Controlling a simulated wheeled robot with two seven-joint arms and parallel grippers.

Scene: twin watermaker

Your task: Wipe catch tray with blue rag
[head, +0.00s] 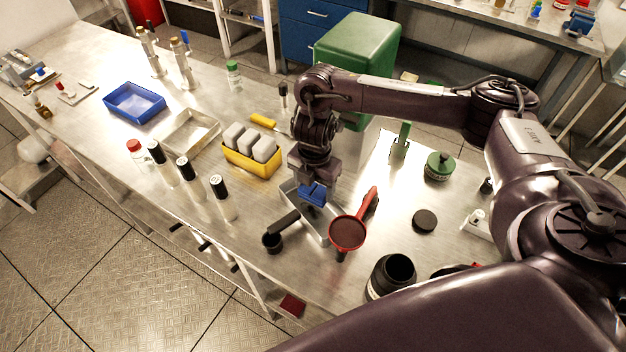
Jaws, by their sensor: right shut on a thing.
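My right gripper (313,184) points down and is shut on the blue rag (313,195), a small folded blue piece at its fingertips. The gripper and rag are over a shallow metal tray (329,238), which looks like the catch tray. I cannot tell whether the rag touches the tray floor. The gripper and rag hide part of the tray. My left gripper is not in view.
A black-handled tool (284,222) and a red funnel-like tool (347,233) lie close to the tray. A yellow bin (252,165) with grey blocks stands to the left, near several black-capped bottles. A blue bin (134,103) and another metal tray (190,134) are further left.

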